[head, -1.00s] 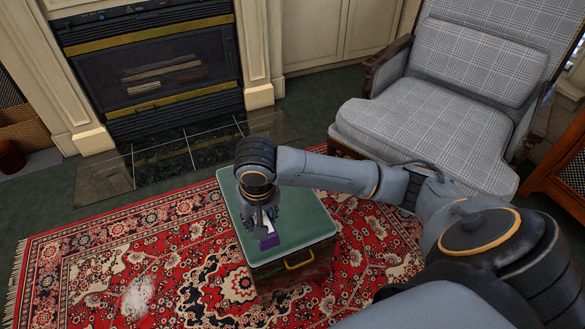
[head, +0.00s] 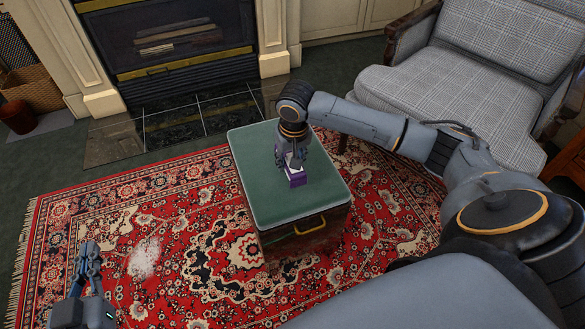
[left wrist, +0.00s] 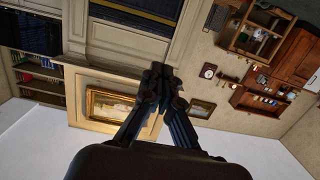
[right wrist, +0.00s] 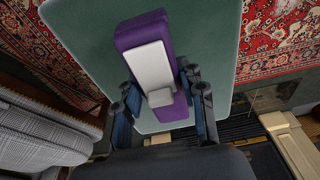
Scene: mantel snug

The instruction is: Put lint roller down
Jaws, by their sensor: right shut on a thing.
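The lint roller, a purple block-like thing with a white-grey part (right wrist: 150,68), is between the fingers of my right gripper (right wrist: 160,95) in the right wrist view. My right gripper is shut on it. In the head view the lint roller (head: 297,179) is over the green top of the trunk-like ottoman (head: 265,190), very near the surface; I cannot tell if it touches. My right gripper (head: 292,155) points down above it and hides part of it. My left gripper (head: 88,256) is at the lower left, away from the ottoman, empty, with its fingertips together in the left wrist view (left wrist: 158,75).
A red patterned rug (head: 205,225) lies under the ottoman, with a whitish patch (head: 143,258) on its left part. A grey plaid armchair (head: 430,90) stands behind right. A fireplace (head: 170,50) is at the back. The ottoman's top is otherwise bare.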

